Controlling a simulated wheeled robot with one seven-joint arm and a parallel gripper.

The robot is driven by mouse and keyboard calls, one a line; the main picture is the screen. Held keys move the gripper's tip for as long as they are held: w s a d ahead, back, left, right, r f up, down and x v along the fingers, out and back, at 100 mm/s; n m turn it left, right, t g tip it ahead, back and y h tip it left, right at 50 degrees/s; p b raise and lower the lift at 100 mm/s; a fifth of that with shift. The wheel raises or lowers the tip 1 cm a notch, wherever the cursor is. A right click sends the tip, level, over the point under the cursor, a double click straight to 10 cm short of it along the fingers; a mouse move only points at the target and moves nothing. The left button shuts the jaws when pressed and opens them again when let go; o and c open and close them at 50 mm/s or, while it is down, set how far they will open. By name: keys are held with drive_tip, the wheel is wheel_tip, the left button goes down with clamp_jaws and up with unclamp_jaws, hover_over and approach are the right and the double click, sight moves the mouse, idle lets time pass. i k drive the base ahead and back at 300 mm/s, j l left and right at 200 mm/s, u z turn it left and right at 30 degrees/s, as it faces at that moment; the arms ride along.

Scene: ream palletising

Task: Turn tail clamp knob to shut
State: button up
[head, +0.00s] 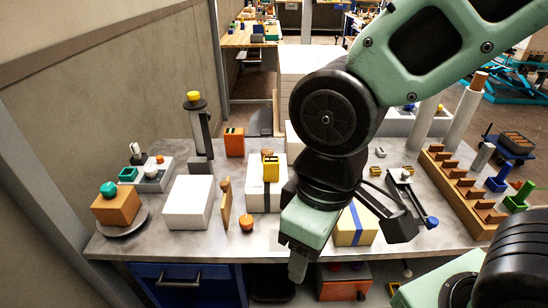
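Several knobs show in the head view, and I cannot tell for sure which one is the tail clamp knob. A blue knob (432,222) sits at the end of a dark, narrow fixture (404,188) on the right of the bench. A teal ball knob (108,190) tops a wooden block at the far left. A yellow knob (194,97) caps a dark upright post. My gripper (345,245) hangs over the front middle of the bench, left of the blue knob and apart from it. Its fingers are partly hidden by its own body, so their opening is unclear.
White ream blocks (190,202) stand on the grey bench (150,247). A yellow box with a blue band (356,225) lies beside my gripper. A stepped wooden rack (462,192) lines the right edge. An orange knob (246,222) sits near the front.

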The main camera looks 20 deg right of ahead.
sight(245, 221)
drive_tip(key=k+l, duration=0.25)
drive_tip(key=k, duration=0.15)
drive_tip(key=k+l+z, duration=0.15)
drive_tip(key=k, duration=0.3)
drive_tip(key=l, duration=0.1)
